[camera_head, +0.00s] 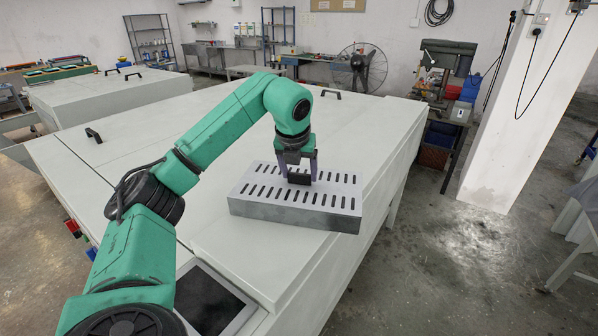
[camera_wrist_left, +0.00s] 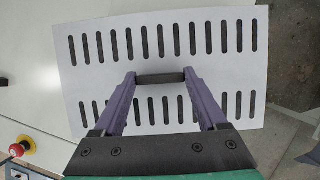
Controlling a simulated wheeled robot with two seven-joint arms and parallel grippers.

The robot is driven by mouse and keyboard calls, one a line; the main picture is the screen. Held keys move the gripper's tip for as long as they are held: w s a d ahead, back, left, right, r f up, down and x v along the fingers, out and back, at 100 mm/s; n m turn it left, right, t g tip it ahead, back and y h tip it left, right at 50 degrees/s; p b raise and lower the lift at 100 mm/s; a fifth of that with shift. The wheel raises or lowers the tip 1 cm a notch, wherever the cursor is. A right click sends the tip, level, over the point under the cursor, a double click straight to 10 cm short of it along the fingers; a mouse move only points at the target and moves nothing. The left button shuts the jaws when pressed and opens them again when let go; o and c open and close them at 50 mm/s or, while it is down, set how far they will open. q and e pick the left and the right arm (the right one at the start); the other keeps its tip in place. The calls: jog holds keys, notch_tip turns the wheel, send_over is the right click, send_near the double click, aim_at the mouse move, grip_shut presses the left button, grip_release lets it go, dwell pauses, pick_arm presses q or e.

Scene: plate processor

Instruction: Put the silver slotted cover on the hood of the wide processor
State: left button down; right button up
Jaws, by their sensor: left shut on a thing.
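The silver slotted cover (camera_head: 260,206) is a flat box-like plate with two rows of dark slots and a black handle in its middle. It is at the right front part of the white hood of the wide processor (camera_head: 225,130), with its right front corner near the hood's right edge. My left gripper (camera_head: 299,178) is shut on the cover's black handle (camera_wrist_left: 160,78). The left wrist view shows the slotted top (camera_wrist_left: 225,60) with both purple fingers at the handle's ends. I cannot tell whether the cover's underside touches the hood. My right gripper is not in view.
Black handles (camera_head: 93,135) stand up from the hood. A dark panel (camera_head: 205,298) lies at its front. A white pillar (camera_head: 515,120) and a drill press (camera_head: 445,65) stand to the right. A red button (camera_wrist_left: 25,145) shows in the left wrist view. Much of the hood is clear.

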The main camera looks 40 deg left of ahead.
pick_arm(q)
grip_release()
jog(key=shift+w, duration=0.1)
jog(key=shift+d+r, duration=0.1)
jog(key=shift+r, duration=0.25)
jog(key=v, duration=0.5)
jog(key=shift+r+b, duration=0.2)
jog(key=shift+b, duration=0.15)
notch_tip(320, 180, up, 5)
jog(key=p, duration=0.3)
send_over(297, 190)
jog(key=s+d, duration=0.1)
jog(key=s, duration=0.1)
jog(key=shift+s+d+r, duration=0.1)
jog(key=shift+s+r, duration=0.05)
jog(key=shift+r, duration=0.1)
